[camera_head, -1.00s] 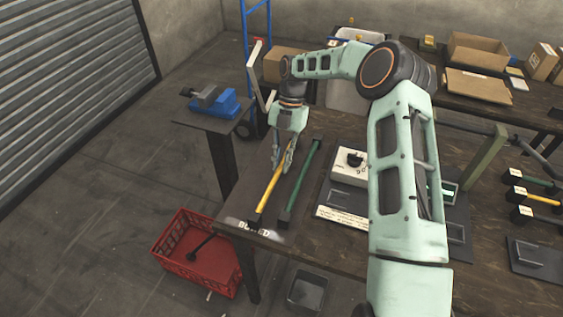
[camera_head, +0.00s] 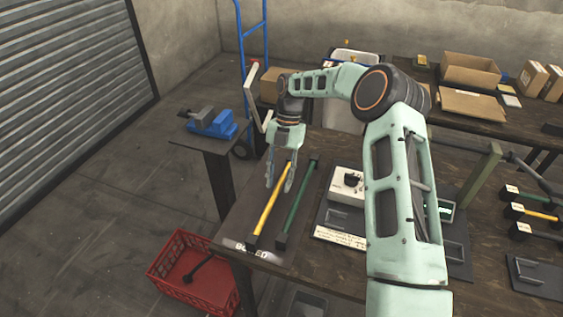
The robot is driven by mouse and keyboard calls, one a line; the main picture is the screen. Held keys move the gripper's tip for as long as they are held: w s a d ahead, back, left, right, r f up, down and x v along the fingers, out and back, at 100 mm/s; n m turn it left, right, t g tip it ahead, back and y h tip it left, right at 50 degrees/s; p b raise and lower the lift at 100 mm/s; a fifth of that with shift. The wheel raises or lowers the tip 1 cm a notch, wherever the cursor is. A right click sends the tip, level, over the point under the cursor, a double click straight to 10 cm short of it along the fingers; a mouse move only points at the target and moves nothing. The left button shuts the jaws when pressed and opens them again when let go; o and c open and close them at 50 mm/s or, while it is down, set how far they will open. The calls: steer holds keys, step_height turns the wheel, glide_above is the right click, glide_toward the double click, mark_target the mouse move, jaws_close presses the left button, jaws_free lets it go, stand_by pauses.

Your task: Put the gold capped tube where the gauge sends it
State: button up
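A yellow tube (camera_head: 269,213) and a dark green tube (camera_head: 297,205) lie side by side on a dark mat (camera_head: 262,232) with partly readable white lettering at its front edge. Contact cannot be told. A white box with a black dial (camera_head: 348,184), perhaps the gauge, stands right of the green tube. A green-lit display (camera_head: 445,209) is partly hidden behind my arm.
A printed plate (camera_head: 339,236) lies before the dial box. A red crate (camera_head: 196,274) with a dark rod stands on the floor. Tagged tubes (camera_head: 533,212) lie in a rack at right. A blue vise (camera_head: 212,122) and cartons (camera_head: 470,69) stand farther back.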

steer(key=v, duration=1.1)
